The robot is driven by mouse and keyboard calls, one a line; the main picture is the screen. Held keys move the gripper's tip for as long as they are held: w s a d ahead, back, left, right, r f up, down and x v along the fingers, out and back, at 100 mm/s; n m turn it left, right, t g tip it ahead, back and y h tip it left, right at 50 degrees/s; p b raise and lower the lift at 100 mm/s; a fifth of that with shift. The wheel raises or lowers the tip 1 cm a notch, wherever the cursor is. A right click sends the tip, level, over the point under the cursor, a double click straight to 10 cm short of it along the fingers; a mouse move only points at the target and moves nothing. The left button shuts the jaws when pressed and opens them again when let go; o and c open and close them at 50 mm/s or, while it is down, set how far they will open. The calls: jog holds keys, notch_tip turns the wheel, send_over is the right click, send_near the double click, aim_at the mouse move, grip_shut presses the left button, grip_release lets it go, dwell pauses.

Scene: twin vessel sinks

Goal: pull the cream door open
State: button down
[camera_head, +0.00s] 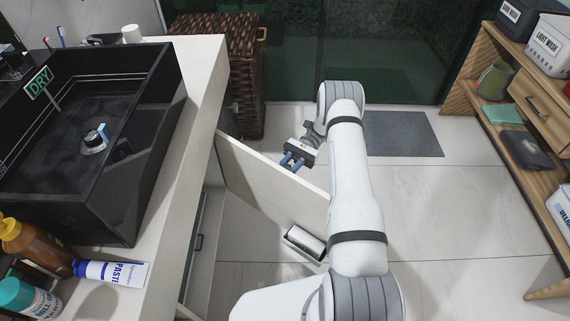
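The cream door (262,177) stands swung out from the cabinet under the counter, angled across the floor. Its left edge is by the cabinet and its free edge reaches right, passing behind my arm. No handle shows on the face toward me.
A small open box with a white item (305,243) is low by the door. A black sink (160,130) sits on the cream counter (203,75) at left. A wicker hamper (245,90) stands behind. A wooden shelf (487,65) stands at right. The floor between is clear, with a grey mat (405,135).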

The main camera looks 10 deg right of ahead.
dwell(0.4)
jog(key=c, duration=1.2)
grip_release()
jog(key=shift+o, duration=0.2)
jog(key=shift+r, duration=0.15)
notch_tip(320, 180, up, 10)
jog(key=p, duration=0.9)
jog(key=shift+f, duration=0.2)
